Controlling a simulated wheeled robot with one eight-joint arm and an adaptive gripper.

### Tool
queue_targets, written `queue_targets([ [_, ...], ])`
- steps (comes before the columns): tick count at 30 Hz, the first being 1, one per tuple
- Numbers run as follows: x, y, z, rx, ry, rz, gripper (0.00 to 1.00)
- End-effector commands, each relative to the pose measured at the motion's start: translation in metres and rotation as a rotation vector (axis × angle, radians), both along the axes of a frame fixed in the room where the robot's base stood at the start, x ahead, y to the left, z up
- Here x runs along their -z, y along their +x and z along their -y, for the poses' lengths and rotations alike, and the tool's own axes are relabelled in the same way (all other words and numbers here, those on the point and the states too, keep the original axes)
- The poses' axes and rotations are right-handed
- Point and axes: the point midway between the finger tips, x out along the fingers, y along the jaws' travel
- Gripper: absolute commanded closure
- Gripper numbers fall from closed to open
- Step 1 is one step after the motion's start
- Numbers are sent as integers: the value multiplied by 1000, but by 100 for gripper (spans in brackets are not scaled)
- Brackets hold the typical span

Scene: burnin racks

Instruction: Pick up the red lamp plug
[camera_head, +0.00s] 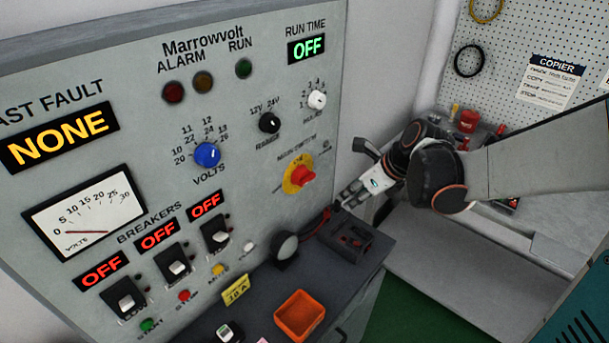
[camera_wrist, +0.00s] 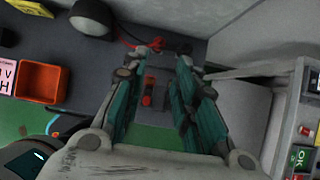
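My gripper (camera_head: 350,195) is open and empty above the grey counter, in front of the panel's right edge. In the wrist view its two fingers (camera_wrist: 166,52) stand apart. Between them, below, a small red piece (camera_wrist: 148,92) shows on a dark block; it may be the plug, but I cannot tell for sure. In the head view the dark block (camera_head: 352,240) has red parts on top. A red cable (camera_head: 322,224) runs beside the block near the round black lamp (camera_head: 286,246); the cable also shows past the fingertips (camera_wrist: 130,36).
The control panel (camera_head: 130,130) with knobs and breakers rises behind the counter. An orange tray (camera_head: 299,316) sits at the counter's front, with a yellow label (camera_head: 236,290) nearby. A shelf with red items (camera_head: 468,121) stands at the right below a pegboard.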

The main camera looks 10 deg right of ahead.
Motion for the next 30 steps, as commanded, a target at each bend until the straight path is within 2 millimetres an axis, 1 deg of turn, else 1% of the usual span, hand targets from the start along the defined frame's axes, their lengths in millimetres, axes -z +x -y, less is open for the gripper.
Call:
queue_targets([
  [6, 35, 17, -13, -2, 0, 1, 73],
  [12, 61, 31, -23, -3, -1, 0, 73],
  [21, 75, 38, -29, -3, -2, 1, 73],
  [30, 108, 57, -43, -3, -2, 1, 73],
])
